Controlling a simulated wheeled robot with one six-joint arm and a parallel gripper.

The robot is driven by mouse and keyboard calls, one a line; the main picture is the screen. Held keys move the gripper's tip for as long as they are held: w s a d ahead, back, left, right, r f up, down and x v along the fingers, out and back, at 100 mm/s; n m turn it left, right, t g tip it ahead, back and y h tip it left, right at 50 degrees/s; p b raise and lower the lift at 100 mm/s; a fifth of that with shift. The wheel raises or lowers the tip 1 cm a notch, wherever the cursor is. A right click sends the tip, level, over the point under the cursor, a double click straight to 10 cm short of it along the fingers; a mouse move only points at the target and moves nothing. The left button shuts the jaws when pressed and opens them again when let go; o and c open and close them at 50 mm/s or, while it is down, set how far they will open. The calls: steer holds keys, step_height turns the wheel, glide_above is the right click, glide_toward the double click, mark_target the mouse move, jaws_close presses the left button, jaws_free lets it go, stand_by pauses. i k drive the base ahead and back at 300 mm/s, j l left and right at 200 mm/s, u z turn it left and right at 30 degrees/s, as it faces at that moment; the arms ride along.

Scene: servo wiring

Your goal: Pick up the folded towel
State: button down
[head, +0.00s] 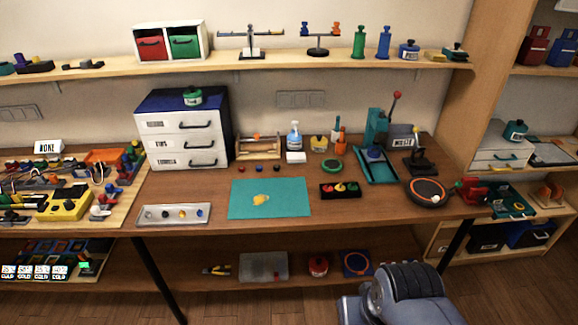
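A small white block-like thing (296,157) lies on the wooden table just below a spray bottle (294,136). It looks like the folded towel, but it is too small to see folds or cloth texture. It lies flat with its top uncovered. My gripper does not show in the head view, so I cannot see where it is relative to the towel.
A wooden stand (258,147) is left of the towel and a yellow-topped jar (319,144) is to its right. A round green-topped item (331,166) sits lower right. A teal mat (240,204) lies in front. Some bare tabletop (215,187) shows left of the mat.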

mark_target(291, 157)
steer(key=i+l+u, duration=0.3)
steer(key=i+l, duration=0.25)
steer(key=i, duration=0.15)
steer(key=i+l+u, duration=0.3)
steer(key=i+l, duration=0.35)
